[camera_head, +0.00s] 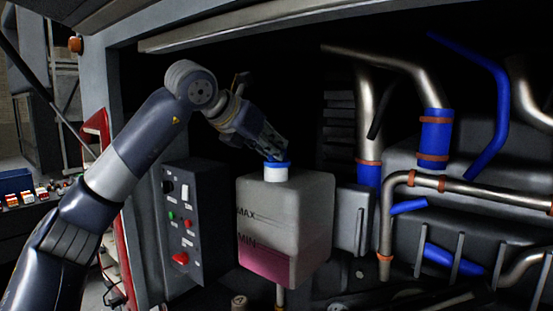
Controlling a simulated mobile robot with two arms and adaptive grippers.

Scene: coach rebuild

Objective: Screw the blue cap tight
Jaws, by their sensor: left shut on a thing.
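The blue cap (277,164) sits on the white neck (276,174) of a translucent tank (297,212). The tank is marked MAX and MIN and holds pink liquid up to about the MIN mark. My left gripper (277,156) points down at the cap from above and is shut on it. The fingers hide part of the cap's top. I cannot tell from this view how far the cap is turned. My right gripper is not in view.
A control box (183,222) with knobs and a red button stands left of the tank. Metal pipes with blue hoses (435,135) and clamps fill the right side. A grey bracket (355,218) is close at the tank's right. The bay's top edge (240,28) runs above my arm.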

